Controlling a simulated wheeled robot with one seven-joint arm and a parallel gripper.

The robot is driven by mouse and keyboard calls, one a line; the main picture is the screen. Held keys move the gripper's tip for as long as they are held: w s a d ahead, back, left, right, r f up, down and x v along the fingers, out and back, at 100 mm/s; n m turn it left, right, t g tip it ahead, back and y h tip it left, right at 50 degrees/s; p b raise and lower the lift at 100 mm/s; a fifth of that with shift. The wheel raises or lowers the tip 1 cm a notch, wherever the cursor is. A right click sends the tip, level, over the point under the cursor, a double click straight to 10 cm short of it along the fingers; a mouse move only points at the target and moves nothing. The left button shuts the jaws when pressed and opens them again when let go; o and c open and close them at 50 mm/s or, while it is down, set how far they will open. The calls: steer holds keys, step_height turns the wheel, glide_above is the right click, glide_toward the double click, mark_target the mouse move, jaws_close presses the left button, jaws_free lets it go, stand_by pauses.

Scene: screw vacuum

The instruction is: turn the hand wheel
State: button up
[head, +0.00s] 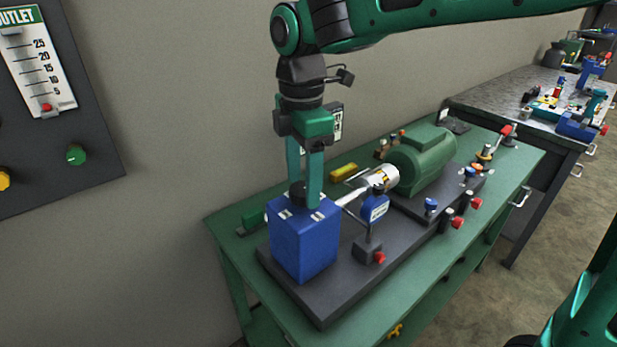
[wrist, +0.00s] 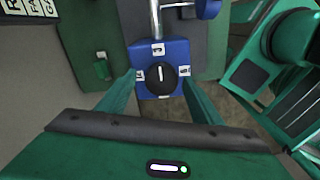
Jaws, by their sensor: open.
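A round black knob (wrist: 155,84) with a white line on it sits on top of a blue box (head: 303,243); it is the wheel-like part nearest my gripper. The knob also shows in the head view (head: 296,189), partly hidden by a finger. White labels lie around it on the box top. My gripper (head: 306,194) points down over the box, with its green fingers open. In the wrist view, the fingers (wrist: 161,79) stand to the left and right of the knob, with gaps on both sides. I cannot tell how low the fingertips are relative to the knob.
The box stands on a dark base plate (head: 330,300) on a green table (head: 395,302). A metal shaft, a blue gauge (head: 375,207) and a green motor (head: 422,160) are to its right. Red-capped valves (head: 457,222) line the plate edge. A wall panel (head: 95,150) is at left.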

steer(key=c, duration=1.1)
steer(key=shift+d, duration=0.35)
steer(key=shift+a, duration=0.2)
steer(key=shift+w+a+m, duration=0.1)
steer(key=shift+a+m, duration=0.05)
steer(key=shift+m, duration=0.45)
steer(key=m, duration=0.6)
steer(key=shift+r+m, duration=0.1)
steer(key=shift+m, duration=0.2)
steer(key=m, duration=0.5)
steer(key=shift+m, duration=2.5)
